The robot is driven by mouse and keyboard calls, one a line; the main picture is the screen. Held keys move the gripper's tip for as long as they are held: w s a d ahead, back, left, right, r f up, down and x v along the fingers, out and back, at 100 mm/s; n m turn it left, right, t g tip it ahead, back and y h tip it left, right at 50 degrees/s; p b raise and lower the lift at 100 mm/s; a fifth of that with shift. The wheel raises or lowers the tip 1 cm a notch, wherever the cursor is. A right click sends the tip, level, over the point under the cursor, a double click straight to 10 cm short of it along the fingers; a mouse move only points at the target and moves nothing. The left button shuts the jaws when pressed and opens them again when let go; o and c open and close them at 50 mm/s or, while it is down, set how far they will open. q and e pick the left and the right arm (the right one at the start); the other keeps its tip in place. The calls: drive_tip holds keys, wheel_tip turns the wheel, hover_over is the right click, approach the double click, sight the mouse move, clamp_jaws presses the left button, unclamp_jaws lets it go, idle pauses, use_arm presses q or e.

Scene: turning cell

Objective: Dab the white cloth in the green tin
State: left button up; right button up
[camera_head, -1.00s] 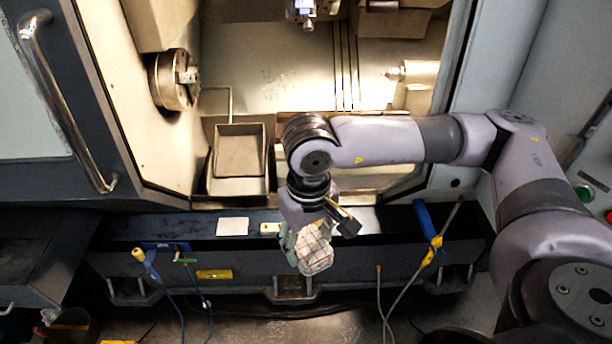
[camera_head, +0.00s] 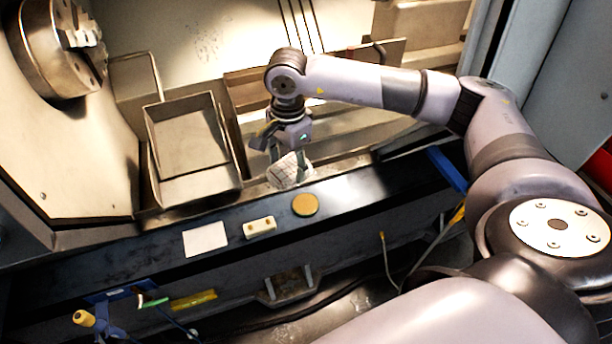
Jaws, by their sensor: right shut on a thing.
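My right gripper (camera_head: 290,150) points down over the ledge in front of the machine opening. It is shut on the white cloth (camera_head: 288,172), which hangs bunched below the fingers. A small round tin (camera_head: 305,205) with a tan face and a greenish rim lies on the dark ledge. The cloth is above and a little to the left of the tin in the picture, apart from it. My left gripper is not in view.
On the ledge left of the tin lie a cream block with two dark dots (camera_head: 260,228) and a white square pad (camera_head: 205,239). A blue bracket (camera_head: 446,168) is at right.

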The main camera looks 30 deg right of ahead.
use_arm(q)
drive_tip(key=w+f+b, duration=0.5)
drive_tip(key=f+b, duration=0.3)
drive_tip(key=b, duration=0.3)
use_arm(e)
drive_tip(key=w+d+f+m+b, duration=0.1)
drive_tip(key=d+f+m, duration=0.1)
drive_tip(key=f+m, duration=0.2)
drive_tip(key=w+d+f+m+b, duration=0.1)
drive_tip(key=w+d+f+m, duration=0.1)
drive_tip(key=f, duration=0.8)
drive_tip(key=w+d+f+m+b, duration=0.1)
drive_tip(key=d+f+m, duration=0.2)
drive_tip(key=f+m, duration=0.3)
drive_tip(key=shift+w+d+f+b, duration=0.1)
drive_tip(key=shift+w+f+b, duration=0.1)
drive_tip(key=shift+f, duration=0.35)
drive_tip(key=shift+w+d+f+b, duration=0.1)
drive_tip(key=shift+w+f+b, duration=0.1)
drive_tip(key=shift+f, duration=0.35)
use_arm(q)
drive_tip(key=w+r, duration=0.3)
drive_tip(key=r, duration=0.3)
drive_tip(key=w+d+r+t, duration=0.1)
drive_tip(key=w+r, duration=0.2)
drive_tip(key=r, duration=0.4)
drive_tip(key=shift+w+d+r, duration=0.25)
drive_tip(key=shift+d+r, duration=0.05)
use_arm(e)
drive_tip(key=shift+f, duration=0.3)
